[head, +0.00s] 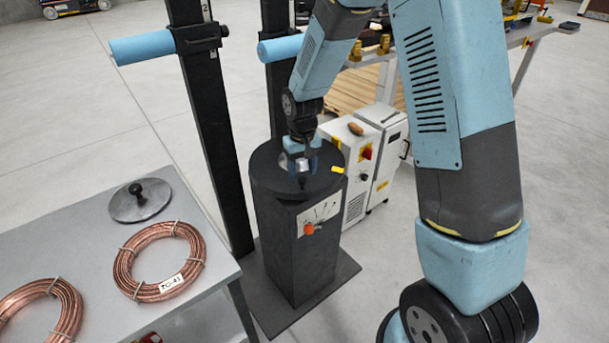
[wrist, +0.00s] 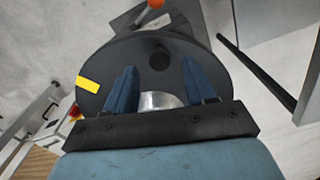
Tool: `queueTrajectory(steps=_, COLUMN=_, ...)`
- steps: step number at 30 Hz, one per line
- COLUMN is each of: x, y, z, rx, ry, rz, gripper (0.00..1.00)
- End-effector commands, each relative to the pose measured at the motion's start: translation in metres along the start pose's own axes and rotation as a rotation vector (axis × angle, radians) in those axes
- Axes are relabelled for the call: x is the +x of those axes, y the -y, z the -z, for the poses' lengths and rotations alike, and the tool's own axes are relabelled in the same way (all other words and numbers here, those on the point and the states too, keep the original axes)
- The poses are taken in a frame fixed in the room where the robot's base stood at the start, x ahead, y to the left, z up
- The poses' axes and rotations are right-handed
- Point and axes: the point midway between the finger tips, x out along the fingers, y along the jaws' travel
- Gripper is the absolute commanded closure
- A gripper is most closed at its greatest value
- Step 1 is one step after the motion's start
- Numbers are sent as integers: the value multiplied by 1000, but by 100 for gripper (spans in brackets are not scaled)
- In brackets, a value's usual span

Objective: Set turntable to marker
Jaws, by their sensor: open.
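The turntable (head: 267,184) is a dark round disc on top of a dark square pedestal (head: 290,255). In the wrist view its disc (wrist: 200,48) lies below my gripper (wrist: 160,68). A yellow marker strip (head: 338,170) sits near the disc's right edge; it also shows at left in the wrist view (wrist: 88,84). A short black peg (wrist: 158,57) stands on the disc, roughly between my blue fingertips; contact cannot be told. A bright metal centre (wrist: 160,100) shows between the fingers. My gripper is open over the disc and also shows in the head view (head: 302,172).
An orange knob (head: 310,229) sits on a dial plate on the pedestal's front. Copper coils (head: 160,260) and a grey lid (head: 140,201) lie on the left table. Black posts (head: 215,130) stand behind. White cabinets (head: 350,165) stand behind right.

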Motion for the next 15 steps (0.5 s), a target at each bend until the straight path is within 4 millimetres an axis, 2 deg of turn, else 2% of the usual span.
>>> queueTrajectory(steps=6, x=22, y=0, z=0, rx=0, ry=1, rz=0, gripper=45)
queueTrajectory(steps=15, x=26, y=-1, z=0, rx=1, ry=0, rz=0, gripper=45)
